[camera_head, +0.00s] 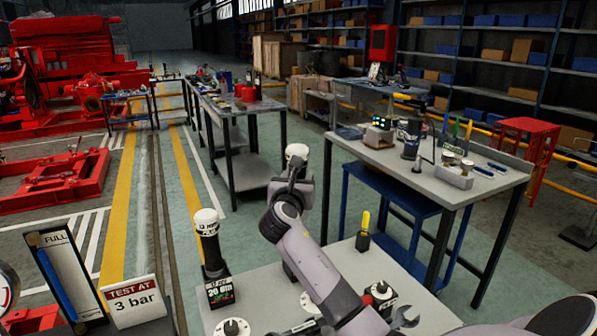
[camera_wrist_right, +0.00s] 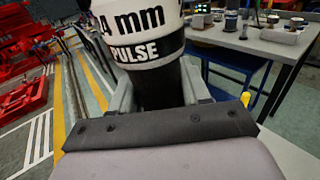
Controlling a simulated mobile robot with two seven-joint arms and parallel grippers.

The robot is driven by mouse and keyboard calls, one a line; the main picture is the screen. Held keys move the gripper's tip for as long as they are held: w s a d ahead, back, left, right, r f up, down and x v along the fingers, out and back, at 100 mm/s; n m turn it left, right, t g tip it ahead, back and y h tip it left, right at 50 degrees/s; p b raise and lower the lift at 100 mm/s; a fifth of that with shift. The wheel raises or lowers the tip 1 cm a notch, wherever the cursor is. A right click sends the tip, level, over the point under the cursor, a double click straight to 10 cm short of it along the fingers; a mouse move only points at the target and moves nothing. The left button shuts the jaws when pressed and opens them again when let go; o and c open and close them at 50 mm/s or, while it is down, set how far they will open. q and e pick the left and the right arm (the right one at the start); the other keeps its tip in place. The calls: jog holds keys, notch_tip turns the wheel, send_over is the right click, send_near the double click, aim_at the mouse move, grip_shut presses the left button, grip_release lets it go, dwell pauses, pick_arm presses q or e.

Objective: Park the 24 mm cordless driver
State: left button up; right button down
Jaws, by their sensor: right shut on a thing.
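The 24 mm cordless driver (camera_head: 297,152) has a white head and a dark grip. In the right wrist view, the driver (camera_wrist_right: 140,38) shows the lettering "4 mm" and "PULSE" and stands roughly upright. My right gripper (camera_head: 296,178) is shut around its dark grip; its fingers also show in the wrist view (camera_wrist_right: 160,92). The driver's lower end is hidden by my arm. A similar white-topped driver (camera_head: 207,240) stands upright at the left of the near table, by a small display block (camera_head: 220,292). My left gripper is not in view.
The near pale table (camera_head: 400,285) carries a yellow-handled tool (camera_head: 364,232), white round knobs (camera_head: 233,328) and a wrench (camera_head: 405,318). A "TEST AT 3 bar" sign (camera_head: 134,300) stands at left. A grey bench (camera_head: 440,190) with a tray (camera_head: 455,177) is at right; a long table (camera_head: 240,108) lies beyond.

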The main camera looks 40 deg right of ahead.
jog(key=shift+f+b, duration=1.75)
jog(key=shift+f, duration=2.6)
jog(key=shift+p, duration=0.8)
jog(key=shift+f+b, duration=0.65)
jog(key=shift+f, duration=0.4)
jog(key=shift+c, duration=2.3)
grip_release()
jog(key=shift+f, duration=0.2)
jog(key=v, duration=0.7)
jog(key=shift+r, duration=0.2)
jog(key=shift+s, duration=0.1)
